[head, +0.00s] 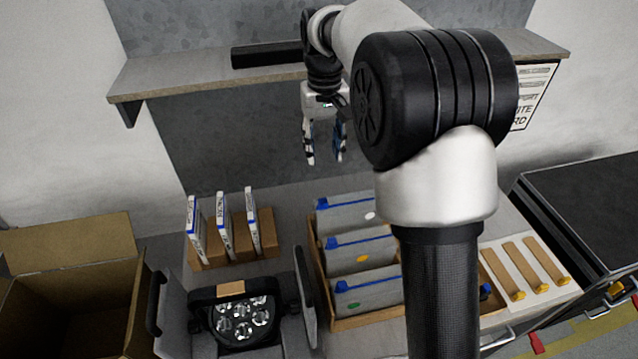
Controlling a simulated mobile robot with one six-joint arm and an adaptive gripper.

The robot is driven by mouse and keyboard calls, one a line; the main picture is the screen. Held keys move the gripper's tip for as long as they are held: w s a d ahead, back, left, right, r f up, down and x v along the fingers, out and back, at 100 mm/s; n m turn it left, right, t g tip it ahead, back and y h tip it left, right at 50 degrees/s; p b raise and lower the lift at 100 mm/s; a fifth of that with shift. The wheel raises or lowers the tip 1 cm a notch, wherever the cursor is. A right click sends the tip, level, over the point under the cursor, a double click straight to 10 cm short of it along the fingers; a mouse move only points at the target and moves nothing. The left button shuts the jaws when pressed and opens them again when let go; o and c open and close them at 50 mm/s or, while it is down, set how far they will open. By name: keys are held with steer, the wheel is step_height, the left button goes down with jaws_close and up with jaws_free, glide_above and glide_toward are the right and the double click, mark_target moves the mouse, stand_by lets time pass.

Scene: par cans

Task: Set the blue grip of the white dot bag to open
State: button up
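Three grey bags stand one behind another in a wooden tray (372,321). The white dot bag (347,221) is the rearmost; its white dot (370,216) shows near my arm, which hides the bag's right part. A blue strip runs along its top edge, and its blue grip (322,203) sits at the left end. My gripper (325,159) hangs fingers-down above and behind this bag, apart from it. Its two fingers are spread with nothing visible between them.
The orange dot bag (345,263) and green dot bag (365,298) stand in front. Left are upright white-and-blue packs (222,228), a multi-lens lamp (240,318) and an open cardboard box (70,310). A shelf (190,75) runs behind my gripper. A black case (590,215) stands right.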

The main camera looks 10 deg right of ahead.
mark_target(324, 200)
step_height(324, 200, down, 17)
steer(key=b, duration=0.4)
steer(key=shift+c, duration=0.4)
jaws_close()
steer(key=shift+d, duration=0.1)
stand_by(0.3)
